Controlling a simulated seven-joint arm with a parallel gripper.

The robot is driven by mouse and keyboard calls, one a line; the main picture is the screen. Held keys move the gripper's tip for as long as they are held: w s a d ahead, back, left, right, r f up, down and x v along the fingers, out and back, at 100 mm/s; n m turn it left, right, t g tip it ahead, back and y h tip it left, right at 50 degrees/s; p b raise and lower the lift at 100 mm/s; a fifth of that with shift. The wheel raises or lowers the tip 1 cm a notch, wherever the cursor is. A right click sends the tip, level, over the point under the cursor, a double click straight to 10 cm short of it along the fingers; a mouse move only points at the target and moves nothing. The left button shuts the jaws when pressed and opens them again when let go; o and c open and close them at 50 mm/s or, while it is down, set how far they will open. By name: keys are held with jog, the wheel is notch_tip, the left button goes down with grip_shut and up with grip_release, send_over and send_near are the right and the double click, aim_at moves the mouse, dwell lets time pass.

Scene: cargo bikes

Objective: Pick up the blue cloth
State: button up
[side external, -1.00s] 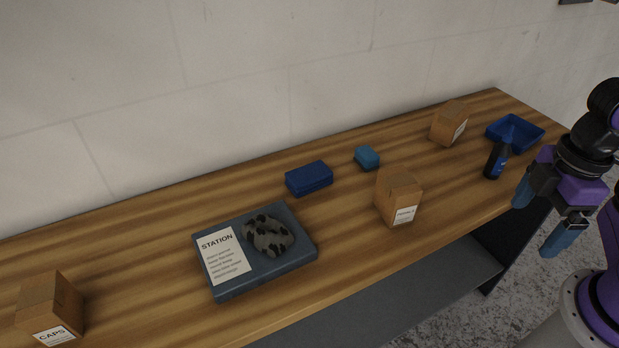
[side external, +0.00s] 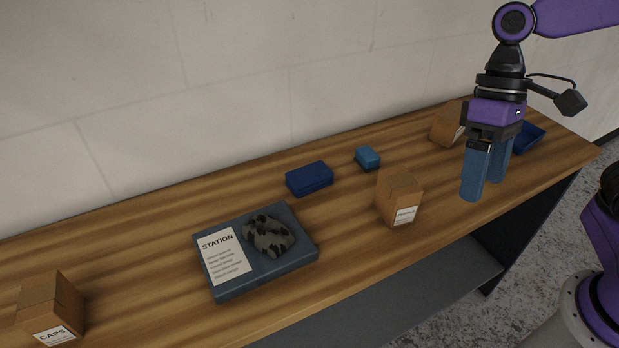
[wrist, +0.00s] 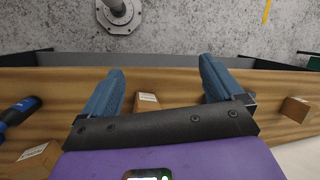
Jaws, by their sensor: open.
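A dark blue, flat folded-looking block (side external: 309,179), which may be the blue cloth, lies on the bench between the station tray and a smaller lighter blue block (side external: 367,158). The lighter block looks like a sponge or a small folded piece; I cannot tell which. My gripper (side external: 485,186) points down over the right part of the bench, well to the right of both blue pieces. Its blue fingers are apart with nothing seen held between them. In the wrist view my gripper (wrist: 160,68) is open, and neither blue piece can be made out.
A station tray (side external: 285,275) holds a spotted dark lump (side external: 268,236). Cartons stand at the middle (side external: 399,197), back right (side external: 446,124) and left front (side external: 50,308). A blue bin (side external: 530,136) is partly hidden behind my gripper. A dark bottle (wrist: 17,110) shows in the wrist view.

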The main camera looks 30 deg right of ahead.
aim_at(313, 171)
jog(key=w+a+m+g+y, duration=0.1)
jog(key=w+a+m+y, duration=0.15)
jog(key=w+m, duration=0.5)
jog(key=w+a+m+y, duration=0.1)
jog(key=w+m+y, duration=0.3)
jog(key=w, duration=0.6)
jog(key=w+d+f+m+t+y, duration=0.1)
jog(key=w+d+m+t+y, duration=0.15)
jog(key=w+d+m, duration=0.35)
jog(key=w+d+f+m+t+y, duration=0.1)
jog(key=w+m+y, duration=0.2)
jog(key=w, duration=0.6)
jog(key=f, duration=1)
jog(key=shift+s+f, duration=0.25)
jog(key=shift+f, duration=0.45)
jog(key=shift+a+f+h, duration=0.2)
jog(key=shift+a+h, duration=0.05)
jog(key=shift+h, duration=0.05)
jog(key=x, duration=1.6)
jog(key=shift+a+f, duration=0.15)
jog(key=shift+a, duration=0.25)
jog(key=c, duration=1)
